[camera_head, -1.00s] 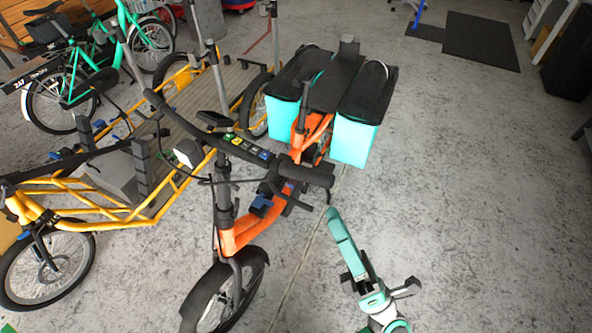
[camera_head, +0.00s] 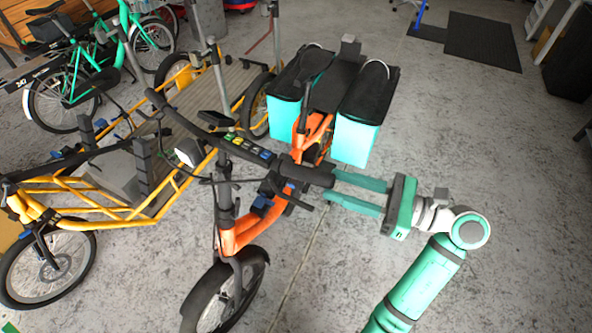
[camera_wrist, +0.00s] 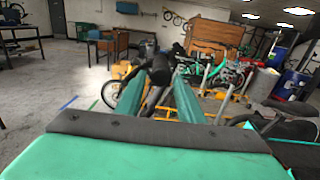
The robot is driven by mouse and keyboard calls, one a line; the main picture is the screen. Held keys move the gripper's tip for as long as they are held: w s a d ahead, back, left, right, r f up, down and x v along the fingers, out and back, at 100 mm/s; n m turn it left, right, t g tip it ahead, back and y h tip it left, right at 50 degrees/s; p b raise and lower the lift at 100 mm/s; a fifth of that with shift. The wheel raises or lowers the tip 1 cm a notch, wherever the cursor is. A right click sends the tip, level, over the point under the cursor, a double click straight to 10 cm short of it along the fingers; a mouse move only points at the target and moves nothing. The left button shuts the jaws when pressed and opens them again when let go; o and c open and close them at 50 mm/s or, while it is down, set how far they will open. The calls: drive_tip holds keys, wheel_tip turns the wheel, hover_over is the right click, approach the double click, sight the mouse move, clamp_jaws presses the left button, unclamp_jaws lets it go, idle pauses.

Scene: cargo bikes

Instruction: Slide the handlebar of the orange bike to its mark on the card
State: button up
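The orange bike (camera_head: 243,231) stands upright in the middle of the head view, front wheel toward me. Its black handlebar (camera_head: 186,122) runs from upper left to a thick grip at the right. A dark strip with small coloured patches (camera_head: 246,147), apparently the card, lies along the handlebar's middle; which patch is the mark cannot be told. My gripper (camera_head: 331,183) is open at the right grip end, its two green fingers pointing left. In the wrist view, the black grip end (camera_wrist: 161,70) shows between the fingertips. Whether the fingers touch it is unclear.
A yellow cargo bike (camera_head: 120,214) stands close on the left, and a green bike (camera_head: 66,92) behind it. Turquoise panniers (camera_head: 355,140) hang at the orange bike's rear. The grey floor (camera_head: 490,150) on the right is clear up to a black mat (camera_head: 482,42).

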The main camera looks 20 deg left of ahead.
sight(297, 172)
drive_tip(key=a, duration=1)
drive_tip(key=shift+a, duration=0.2)
clamp_jaws()
